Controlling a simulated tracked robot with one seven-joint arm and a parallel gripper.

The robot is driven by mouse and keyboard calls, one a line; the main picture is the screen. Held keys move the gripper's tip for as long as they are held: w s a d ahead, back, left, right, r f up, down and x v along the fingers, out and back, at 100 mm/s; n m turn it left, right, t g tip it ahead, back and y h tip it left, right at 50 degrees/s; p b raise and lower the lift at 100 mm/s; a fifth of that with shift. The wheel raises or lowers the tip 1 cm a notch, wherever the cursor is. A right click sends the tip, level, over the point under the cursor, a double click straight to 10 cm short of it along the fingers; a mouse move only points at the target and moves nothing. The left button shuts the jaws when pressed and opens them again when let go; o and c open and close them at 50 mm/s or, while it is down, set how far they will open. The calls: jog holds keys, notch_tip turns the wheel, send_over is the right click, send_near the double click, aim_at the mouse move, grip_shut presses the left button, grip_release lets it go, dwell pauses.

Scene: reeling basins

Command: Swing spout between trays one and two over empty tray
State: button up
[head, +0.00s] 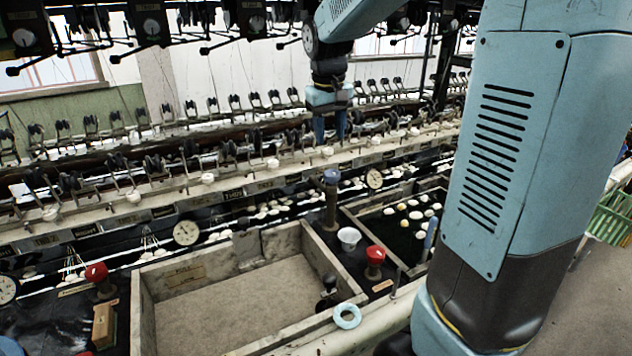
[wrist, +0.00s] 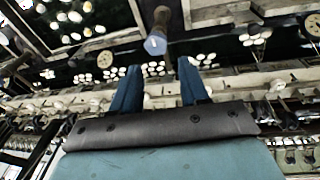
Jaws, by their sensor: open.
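The spout, a dark post with a blue cap (head: 331,177), stands upright between the empty wooden tray (head: 140,322) and the tray holding white cocoons (head: 345,213). Which way its outlet points cannot be made out. My gripper (head: 330,136) is open and empty, fingers down, above and apart from the spout. In the wrist view the spout's blue cap (wrist: 155,44) shows just beyond and between my two blue fingers (wrist: 157,72). The empty tray has a bare grey-brown floor. Tray numbers are not legible.
A white cup (head: 348,238) and a red-knobbed valve (head: 375,256) stand on the divider. Another red knob (head: 96,271) is left of the empty tray. A blue ring (head: 347,316) lies at the front edge. Rows of reeling guides (head: 225,150) run behind.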

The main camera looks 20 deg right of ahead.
jog(key=g+h, duration=0.1)
send_near(321, 184)
jog(key=shift+n, duration=0.3)
jog(key=f, duration=0.2)
jog(key=d+f, duration=0.1)
jog(key=f, duration=0.5)
jog(key=shift+w+d+f, duration=0.15)
jog(key=shift+w+f, duration=0.05)
jog(key=shift+w, duration=0.1)
jog(key=shift+c, duration=0.2)
grip_shut()
